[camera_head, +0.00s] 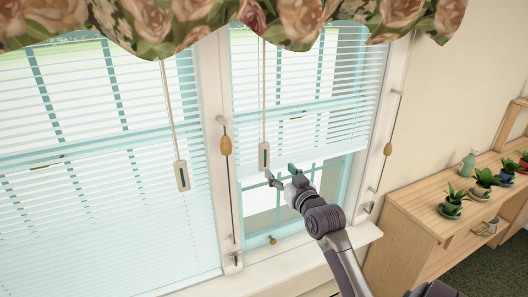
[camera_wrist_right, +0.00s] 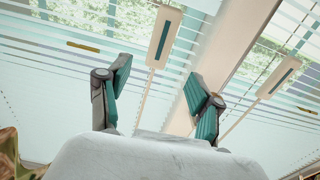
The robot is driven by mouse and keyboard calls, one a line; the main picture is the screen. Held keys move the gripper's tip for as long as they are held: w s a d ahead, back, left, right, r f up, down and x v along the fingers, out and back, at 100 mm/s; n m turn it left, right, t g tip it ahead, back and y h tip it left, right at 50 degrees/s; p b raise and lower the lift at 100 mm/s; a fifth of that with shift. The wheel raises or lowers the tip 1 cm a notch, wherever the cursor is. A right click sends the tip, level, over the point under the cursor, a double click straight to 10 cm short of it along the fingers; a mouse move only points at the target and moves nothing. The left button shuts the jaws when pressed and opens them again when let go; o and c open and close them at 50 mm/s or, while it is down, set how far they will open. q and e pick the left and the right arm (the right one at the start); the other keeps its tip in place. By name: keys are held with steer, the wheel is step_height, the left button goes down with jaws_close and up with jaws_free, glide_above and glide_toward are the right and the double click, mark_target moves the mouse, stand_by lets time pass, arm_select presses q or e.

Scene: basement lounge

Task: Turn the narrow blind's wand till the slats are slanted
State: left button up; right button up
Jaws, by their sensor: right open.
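The narrow blind (camera_head: 335,85) hangs in the right-hand window, its pale slats showing thin gaps. Its wand (camera_head: 263,95) is a thin cream rod ending in a flat cream handle (camera_head: 264,157) with a dark teal inset. My right gripper (camera_head: 282,176) is open just below and right of that handle in the head view. In the right wrist view, which looks upside down, the wand handle (camera_wrist_right: 164,38) lies beyond the two teal-padded fingers (camera_wrist_right: 160,80), and its rod runs down between them. No contact shows. My left gripper is out of view.
A wider blind (camera_head: 90,110) on the left has a similar wand handle (camera_head: 181,176). Thin rods with wooden knobs (camera_head: 226,145) (camera_head: 388,148) hang at the frames. A floral valance (camera_head: 180,22) covers the top. A wooden cabinet (camera_head: 415,215) with potted plants stands right.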

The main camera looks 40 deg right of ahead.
mark_target(265, 156)
steer(key=p+x, duration=0.3)
steer(key=x, duration=0.8)
steer(key=shift+w+d+f, duration=0.1)
steer(key=shift+w, duration=0.35)
steer(key=c, duration=1.1)
steer(key=shift+c, duration=0.3)
